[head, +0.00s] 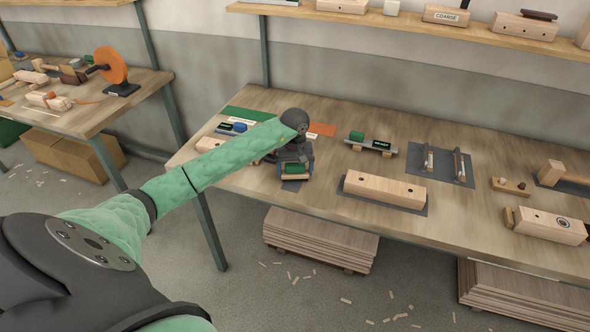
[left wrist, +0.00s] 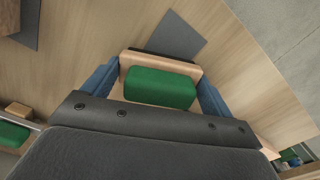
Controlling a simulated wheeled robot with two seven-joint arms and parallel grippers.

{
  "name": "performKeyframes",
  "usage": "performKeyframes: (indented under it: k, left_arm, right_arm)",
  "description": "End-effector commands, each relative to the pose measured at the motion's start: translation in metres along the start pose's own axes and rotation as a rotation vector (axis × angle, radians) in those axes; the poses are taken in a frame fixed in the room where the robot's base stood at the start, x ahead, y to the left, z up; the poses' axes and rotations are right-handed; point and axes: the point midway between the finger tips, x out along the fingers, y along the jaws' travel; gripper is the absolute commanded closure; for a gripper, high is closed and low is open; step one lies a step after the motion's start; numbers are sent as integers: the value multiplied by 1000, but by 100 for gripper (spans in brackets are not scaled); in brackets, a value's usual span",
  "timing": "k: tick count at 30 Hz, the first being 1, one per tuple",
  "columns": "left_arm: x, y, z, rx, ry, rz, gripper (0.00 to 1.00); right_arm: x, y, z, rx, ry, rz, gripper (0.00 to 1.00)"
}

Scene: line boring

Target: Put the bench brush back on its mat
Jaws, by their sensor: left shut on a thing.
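The bench brush (left wrist: 160,62) is a short wooden piece with a green block (left wrist: 160,87) on it and a dark edge. In the head view its green and wood parts (head: 295,177) show just below my left gripper (head: 295,162). The left gripper's blue fingers (left wrist: 150,90) are shut on it, one at each end, over the bench. A small dark grey mat (head: 292,187) lies below and partly behind the brush; it also shows in the left wrist view (left wrist: 172,36). I cannot tell whether the brush touches it. My right gripper is out of view.
A long wooden block (head: 384,188) on a dark mat lies to the right. A metal tool with a green block (head: 372,145) stands behind it. A grey mat (head: 440,163) with tools lies farther right. A wooden piece (head: 210,144) and an orange sheet (head: 322,129) are near my arm.

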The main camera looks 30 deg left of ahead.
Motion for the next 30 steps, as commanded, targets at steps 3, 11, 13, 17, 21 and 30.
performKeyframes:
  k: [3,11,13,17,21,30]
  left_arm:
    - [1,0,0,0,1,0,42]
    - [1,0,0,0,0,0,0]
    - [1,0,0,0,0,0,0]
    - [0,0,0,0,0,0,0]
    - [-2,0,0,0,0,1,0]
    - [-16,0,-1,0,2,0,0]
  right_arm:
    - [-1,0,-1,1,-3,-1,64]
    - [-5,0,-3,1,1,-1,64]
    - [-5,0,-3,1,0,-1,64]
    - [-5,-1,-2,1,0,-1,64]
    - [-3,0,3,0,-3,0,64]
    - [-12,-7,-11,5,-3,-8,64]
